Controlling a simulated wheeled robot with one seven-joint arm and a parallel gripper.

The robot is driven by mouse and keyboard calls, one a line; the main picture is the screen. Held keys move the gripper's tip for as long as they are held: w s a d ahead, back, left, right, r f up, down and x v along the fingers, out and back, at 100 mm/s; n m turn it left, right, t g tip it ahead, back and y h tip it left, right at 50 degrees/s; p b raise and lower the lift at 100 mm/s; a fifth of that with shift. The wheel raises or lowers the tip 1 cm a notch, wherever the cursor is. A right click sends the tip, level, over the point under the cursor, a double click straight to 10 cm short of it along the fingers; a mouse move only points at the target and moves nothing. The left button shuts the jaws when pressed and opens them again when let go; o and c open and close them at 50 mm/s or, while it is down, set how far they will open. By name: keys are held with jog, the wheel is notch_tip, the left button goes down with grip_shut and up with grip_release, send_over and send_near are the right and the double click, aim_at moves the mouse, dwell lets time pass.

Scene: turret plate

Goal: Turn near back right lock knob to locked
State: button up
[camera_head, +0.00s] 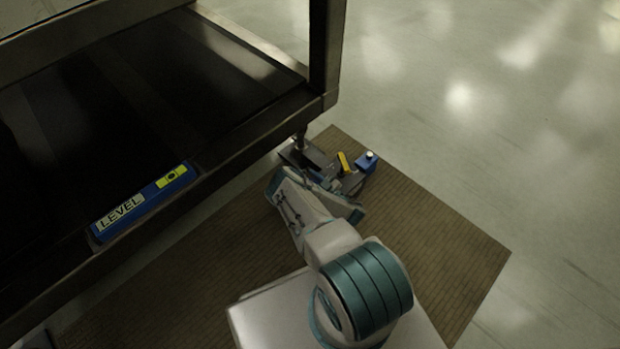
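My white and teal arm reaches toward this cluster. My gripper (328,180) is small and dark among these parts, partly hidden by my arm links. Its opening and any contact do not show.
A blue level (145,201) with a yellow vial window lies on the bench's near edge. A brown ribbed mat (440,235) covers the floor under my arm. Pale shiny floor (480,110) is open to the right. The bench edge and post stand close to my arm.

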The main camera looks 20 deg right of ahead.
dwell(0.4)
jog(key=o, duration=1)
